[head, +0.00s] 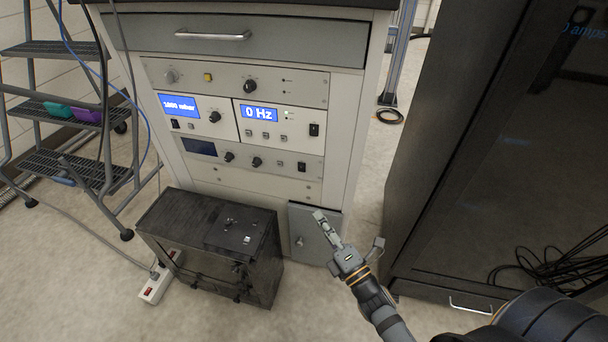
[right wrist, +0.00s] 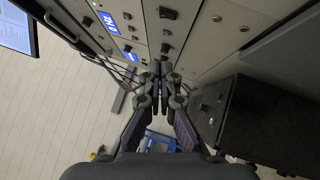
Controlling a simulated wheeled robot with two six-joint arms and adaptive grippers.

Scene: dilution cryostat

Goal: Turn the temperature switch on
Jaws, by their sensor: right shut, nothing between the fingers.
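The rack cabinet (head: 345,150) holds several instrument panels. The lower panel has a dark screen (head: 200,147), two black knobs and a black rocker switch (head: 302,167) at its right end. No label naming temperature is readable, so I cannot tell for sure that this is the temperature switch. My right gripper (head: 319,214) is shut and empty, below and slightly right of that rocker, in front of the grey lower door. In the right wrist view its closed fingers (right wrist: 162,72) point toward the panels, apart from any switch I can make out. My left gripper is not in view.
Above, lit screens read about 1000 mbar (head: 179,106) and 0 Hz (head: 258,114). A black box (head: 180,215) stands on the floor before the rack, near a power strip (head: 160,280). A tall dark cabinet (head: 450,150) stands right; steps (head: 70,110) stand left.

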